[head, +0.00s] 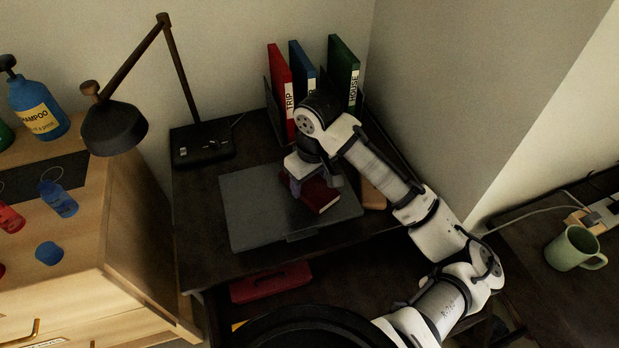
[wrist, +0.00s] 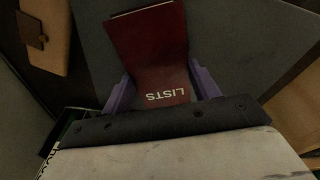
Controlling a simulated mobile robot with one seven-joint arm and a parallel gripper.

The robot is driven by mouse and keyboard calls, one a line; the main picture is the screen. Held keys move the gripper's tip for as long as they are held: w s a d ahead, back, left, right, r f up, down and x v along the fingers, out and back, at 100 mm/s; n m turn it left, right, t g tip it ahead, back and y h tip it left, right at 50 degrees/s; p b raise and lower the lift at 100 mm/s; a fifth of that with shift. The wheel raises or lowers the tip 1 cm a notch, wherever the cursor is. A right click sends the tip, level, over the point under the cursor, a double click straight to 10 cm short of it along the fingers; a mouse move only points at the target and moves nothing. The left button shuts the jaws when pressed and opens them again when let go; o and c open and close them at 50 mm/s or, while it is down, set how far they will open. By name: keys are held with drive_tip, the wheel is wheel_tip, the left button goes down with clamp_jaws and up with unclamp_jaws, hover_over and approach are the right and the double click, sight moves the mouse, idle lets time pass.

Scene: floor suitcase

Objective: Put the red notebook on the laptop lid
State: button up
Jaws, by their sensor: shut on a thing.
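The red notebook (head: 321,196) is at my gripper, over the right part of the closed grey laptop lid (head: 252,205) on the dark desk. In the wrist view the notebook (wrist: 152,52) shows the word LISTS, and the grey lid (wrist: 235,45) lies behind it. My gripper (head: 315,182) is shut on the notebook, with a purple finger on each side of it in the wrist view (wrist: 161,88). I cannot tell whether the notebook touches the lid. My arm and gripper hide part of the notebook and the lid's far right.
Red, blue and green binders (head: 345,65) stand at the back of the desk. A desk lamp (head: 203,145) stands at the back left. A brown item (head: 374,195) lies right of the laptop. A red case (head: 271,283) sits below the desktop, and a green mug (head: 574,249) is far right.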

sight(313, 188)
drive_tip(key=shift+f, duration=0.2)
drive_tip(key=o, duration=1)
drive_tip(key=shift+o, duration=0.2)
wheel_tip(313, 188, up, 12)
drive_tip(key=s, duration=0.1)
drive_tip(key=shift+s+d, duration=0.15)
drive_tip(key=shift+d, duration=0.2)
drive_tip(key=shift+r, duration=0.1)
